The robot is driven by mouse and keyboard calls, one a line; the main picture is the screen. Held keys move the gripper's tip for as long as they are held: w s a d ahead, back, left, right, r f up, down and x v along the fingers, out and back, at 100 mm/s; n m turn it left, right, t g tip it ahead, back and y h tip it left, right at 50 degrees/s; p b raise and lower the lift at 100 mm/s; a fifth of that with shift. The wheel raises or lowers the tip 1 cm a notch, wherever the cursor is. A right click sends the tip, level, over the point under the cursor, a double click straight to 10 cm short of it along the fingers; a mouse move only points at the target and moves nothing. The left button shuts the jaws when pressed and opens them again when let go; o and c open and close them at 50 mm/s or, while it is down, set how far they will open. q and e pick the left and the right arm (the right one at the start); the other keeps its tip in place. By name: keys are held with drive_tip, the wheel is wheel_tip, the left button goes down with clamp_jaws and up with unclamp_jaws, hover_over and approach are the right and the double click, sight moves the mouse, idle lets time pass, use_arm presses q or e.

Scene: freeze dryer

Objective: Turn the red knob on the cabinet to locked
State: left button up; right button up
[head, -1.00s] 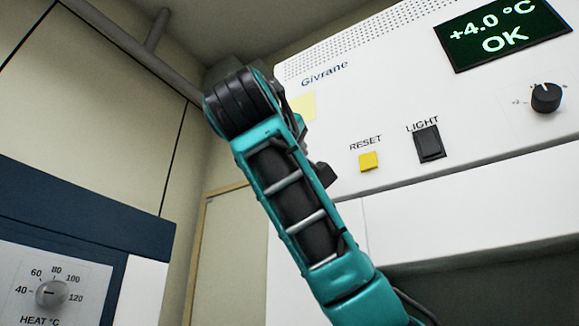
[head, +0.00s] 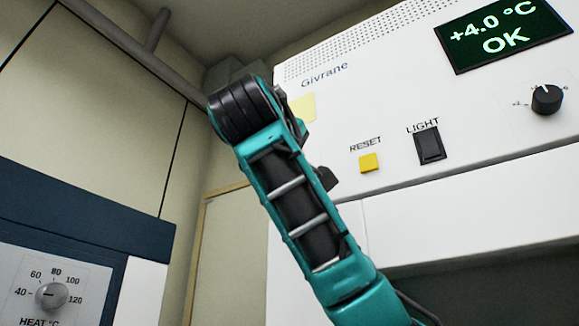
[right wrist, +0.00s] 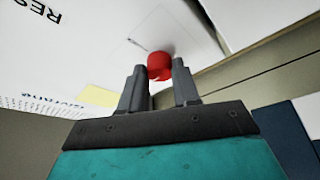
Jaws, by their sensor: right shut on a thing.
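The red knob (right wrist: 160,66) shows in the right wrist view on the white cabinet (right wrist: 80,45). My right gripper (right wrist: 158,78) is shut on it, with one finger on each side. The lock markings around the knob are too small or hidden to read. In the head view my right arm covers that part of the cabinet (head: 390,95), so neither the knob nor the right fingertips show there. My left gripper is in neither view.
The cabinet front carries a yellow RESET button (head: 369,162), a black LIGHT switch (head: 430,146), a black dial (head: 547,99) and a green-lit display (head: 502,32) reading +4.0 °C OK. A HEAT dial (head: 51,294) is on a blue-framed unit at the lower left.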

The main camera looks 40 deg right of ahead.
drive_tip(key=shift+f+m, duration=0.1)
drive_tip(key=shift+m, duration=0.3)
drive_tip(key=shift+w+a+m+g+h, duration=0.15)
drive_tip(key=shift+m+g+h, duration=1.15)
drive_tip(key=shift+m, duration=2.75)
drive_tip(key=shift+w+m+g+h, duration=0.2)
drive_tip(key=shift+m+g+h, duration=0.5)
drive_tip(key=shift+m+g, duration=2.25)
drive_tip(key=shift+w+a+m+g+h, duration=0.15)
drive_tip(key=shift+m+g+h, duration=0.65)
drive_tip(key=shift+m, duration=4.6)
drive_tip(key=o, duration=1.1)
drive_tip(key=shift+c, duration=0.2)
